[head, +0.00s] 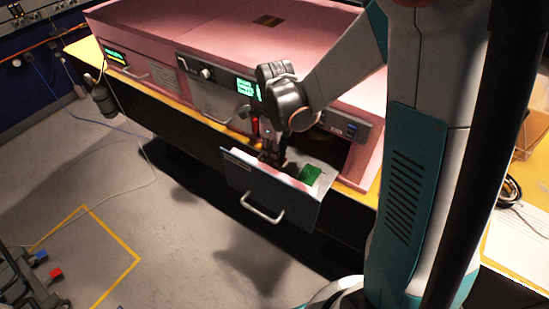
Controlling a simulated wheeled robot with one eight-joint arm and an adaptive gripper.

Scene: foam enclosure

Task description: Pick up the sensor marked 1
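My gripper (271,157) points down into an open grey drawer (262,193), over its left part. The fingertips are small, dark and partly merged with the drawer's interior, so I cannot tell whether they are open or shut, or whether they touch anything. A flat green piece (310,175) lies in the drawer to the right of my gripper. I cannot read any number on it. No sensor marked 1 can be made out; the drawer's left interior is partly hidden by the gripper and the drawer front.
The drawer juts out of a pink foam enclosure (225,40) on a yellow-edged bench. Its front has a handle (262,208). Closed panels with green displays (117,56) are to the left. A dark opening lies behind the drawer. The grey floor (185,230) in front is largely clear.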

